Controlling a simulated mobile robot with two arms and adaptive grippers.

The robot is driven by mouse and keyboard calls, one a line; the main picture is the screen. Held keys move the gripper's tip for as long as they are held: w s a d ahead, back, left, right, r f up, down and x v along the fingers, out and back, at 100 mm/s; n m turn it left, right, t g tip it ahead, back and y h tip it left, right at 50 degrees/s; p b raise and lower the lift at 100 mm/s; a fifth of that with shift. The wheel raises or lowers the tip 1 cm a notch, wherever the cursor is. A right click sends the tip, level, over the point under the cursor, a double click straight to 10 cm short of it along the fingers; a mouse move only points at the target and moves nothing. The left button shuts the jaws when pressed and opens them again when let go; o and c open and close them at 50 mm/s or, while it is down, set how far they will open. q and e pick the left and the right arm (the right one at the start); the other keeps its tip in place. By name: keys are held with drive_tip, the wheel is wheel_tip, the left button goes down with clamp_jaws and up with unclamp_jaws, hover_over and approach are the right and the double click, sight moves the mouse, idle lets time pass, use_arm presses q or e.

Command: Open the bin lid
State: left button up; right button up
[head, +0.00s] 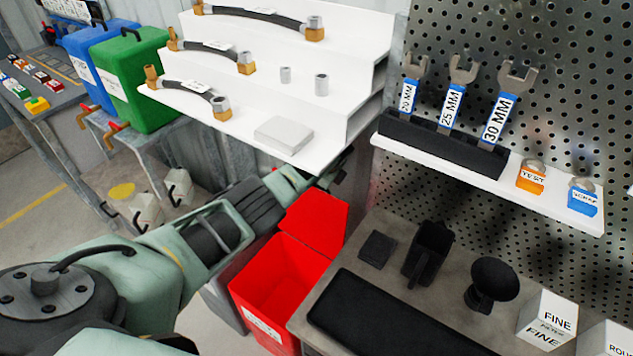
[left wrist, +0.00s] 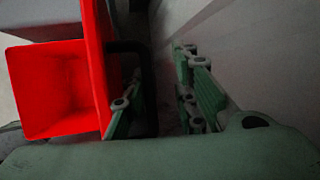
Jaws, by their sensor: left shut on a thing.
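The red bin (head: 262,285) stands on the floor beside the workbench, its inside in open sight. Its red lid (head: 316,222) stands raised along the bin's far side. In the left wrist view the bin (left wrist: 45,90) is at the left and the lid (left wrist: 96,65) is seen nearly edge-on. My left gripper (head: 328,178) is just behind the raised lid, partly hidden by it and the white shelf. My right gripper is out of view.
White stepped shelves (head: 290,145) with hoses overhang my left gripper closely. The grey workbench (head: 395,215) borders the bin on the right, carrying a black mat (head: 385,315) and dark holders. Green (head: 135,80) and blue containers stand at the back left.

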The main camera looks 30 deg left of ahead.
use_arm(q)
drive_tip(key=shift+d+f, duration=0.15)
drive_tip(key=shift+d, duration=0.05)
drive_tip(key=shift+r, duration=0.2)
